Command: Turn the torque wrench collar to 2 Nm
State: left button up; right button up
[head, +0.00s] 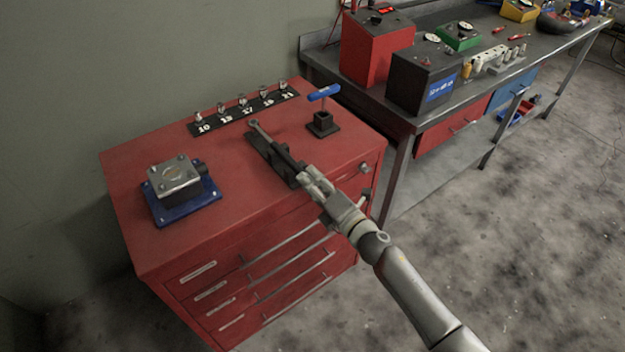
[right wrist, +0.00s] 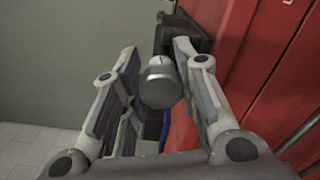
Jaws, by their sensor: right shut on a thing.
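The torque wrench (head: 271,142) lies in a black cradle on top of the red tool cabinet, its head toward the back wall. My right gripper (head: 305,176) is at the wrench's near end, by the cabinet's front edge. In the right wrist view the round silver end of the wrench collar (right wrist: 161,84) sits between the two fingers of my right gripper (right wrist: 155,90), which are shut on it. The collar's scale cannot be read. My left gripper is not in view.
A workbench (head: 470,85) with boxes stands at the right.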

jog(key=m, duration=0.3)
jog(key=m+p, duration=0.1)
jog(key=m, duration=0.2)
jog(key=shift+f+m, duration=0.2)
jog(key=shift+m, duration=0.1)
dwell(0.3)
jog(key=o, duration=1)
jog(key=shift+o, duration=0.2)
jog(key=v, duration=1.2)
